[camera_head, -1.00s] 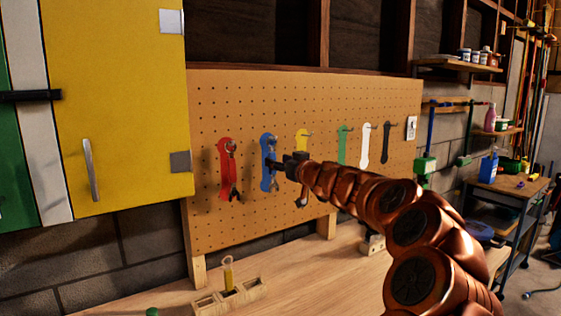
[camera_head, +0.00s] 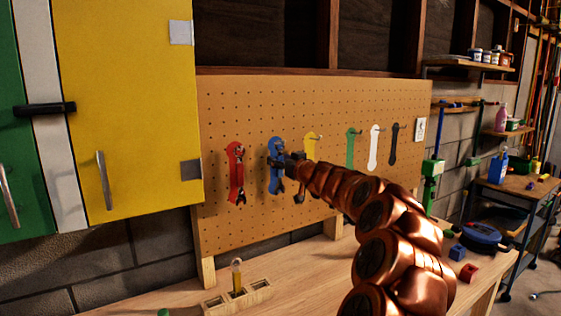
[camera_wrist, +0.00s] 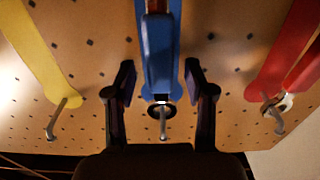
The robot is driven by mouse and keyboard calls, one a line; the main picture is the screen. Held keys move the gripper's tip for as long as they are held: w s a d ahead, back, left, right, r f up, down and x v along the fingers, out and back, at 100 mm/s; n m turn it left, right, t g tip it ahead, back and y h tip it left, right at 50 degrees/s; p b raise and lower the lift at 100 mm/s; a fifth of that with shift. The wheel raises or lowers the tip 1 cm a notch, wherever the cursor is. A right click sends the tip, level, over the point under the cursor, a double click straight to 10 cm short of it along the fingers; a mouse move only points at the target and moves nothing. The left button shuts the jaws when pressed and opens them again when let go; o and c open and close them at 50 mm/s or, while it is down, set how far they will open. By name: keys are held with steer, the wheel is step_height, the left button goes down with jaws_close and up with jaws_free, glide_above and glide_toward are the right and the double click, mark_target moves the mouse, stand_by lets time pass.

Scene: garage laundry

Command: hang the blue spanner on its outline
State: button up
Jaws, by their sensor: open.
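The blue outline (camera_head: 275,146) is on the pegboard, second from the left, with my gripper (camera_head: 284,165) close in front of it. In the wrist view a blue spanner (camera_wrist: 159,60) lies along this outline. Its dark ring end (camera_wrist: 162,112) is at the metal peg (camera_wrist: 163,132), which appears to pass through the ring. My gripper (camera_wrist: 159,88) is open, with one finger on each side of the spanner and a visible gap to both. In the head view, the gripper and arm partly hide the spanner.
A spanner (camera_head: 239,184) hangs on the red outline to the left. The yellow outline (camera_head: 310,140) is close on the right, with a bare peg in the wrist view (camera_wrist: 57,116). A wooden holder (camera_head: 216,304) with a yellow-handled tool (camera_head: 237,280) stands on the bench (camera_head: 310,280).

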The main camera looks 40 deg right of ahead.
jaws_close()
stand_by(0.3)
stand_by(0.6)
jaws_free()
